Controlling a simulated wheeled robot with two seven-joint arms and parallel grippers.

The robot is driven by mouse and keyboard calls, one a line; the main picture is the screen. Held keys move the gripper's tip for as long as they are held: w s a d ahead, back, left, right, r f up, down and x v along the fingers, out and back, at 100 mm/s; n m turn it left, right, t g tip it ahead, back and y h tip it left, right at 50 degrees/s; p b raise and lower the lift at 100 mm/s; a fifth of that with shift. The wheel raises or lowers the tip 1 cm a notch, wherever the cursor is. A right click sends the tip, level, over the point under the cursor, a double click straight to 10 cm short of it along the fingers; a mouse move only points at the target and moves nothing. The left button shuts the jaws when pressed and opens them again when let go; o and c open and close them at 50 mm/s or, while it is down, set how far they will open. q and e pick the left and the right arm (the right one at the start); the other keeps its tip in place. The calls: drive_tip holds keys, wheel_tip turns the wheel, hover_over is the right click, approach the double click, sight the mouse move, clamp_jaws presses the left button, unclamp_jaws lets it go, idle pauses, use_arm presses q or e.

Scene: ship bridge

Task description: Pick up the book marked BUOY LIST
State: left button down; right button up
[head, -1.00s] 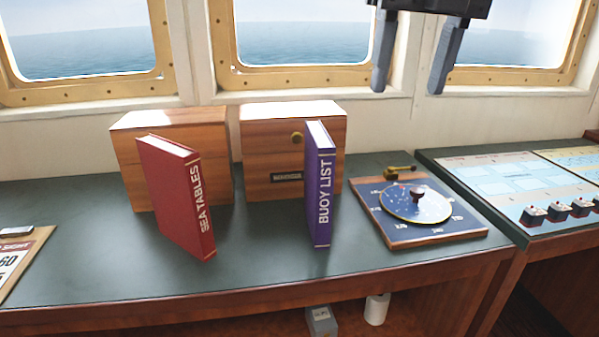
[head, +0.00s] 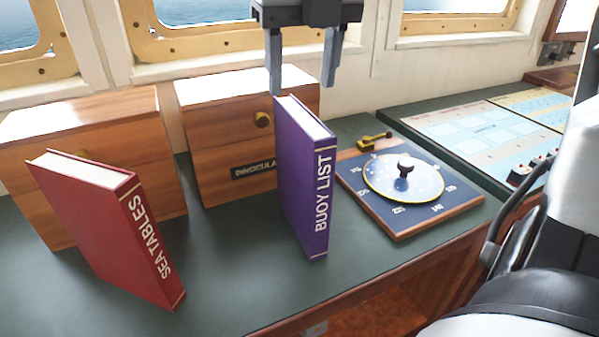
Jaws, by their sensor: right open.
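The purple book marked BUOY LIST (head: 308,185) stands upright on the dark green counter, its lettered spine facing me. My right gripper (head: 302,90) hangs down from the top of the head view with its two fingers apart. The fingertips are at the height of the book's top edge, one on either side of it in the picture. The left fingertip overlaps the book's upper left corner. I cannot tell whether the fingers touch the book. Nothing is held. My left gripper is out of view.
A red book marked SEA TABLES (head: 105,225) stands to the left. Two wooden boxes (head: 215,135) stand behind the books. A round blue chart dial on a board (head: 400,185) lies to the right, with a brass piece (head: 374,140) behind it. The counter's front edge is close below.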

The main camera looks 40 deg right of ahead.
sight(301, 116)
drive_tip(key=f, duration=0.4)
drive_tip(key=w+f, duration=0.1)
drive_tip(key=f, duration=0.2)
drive_tip(key=shift+d+f, duration=0.1)
drive_tip(key=shift+d, duration=0.25)
drive_tip(key=shift+f, duration=0.1)
drive_tip(key=shift+f, duration=0.25)
idle(0.5)
drive_tip(key=shift+r, duration=0.1)
clamp_jaws()
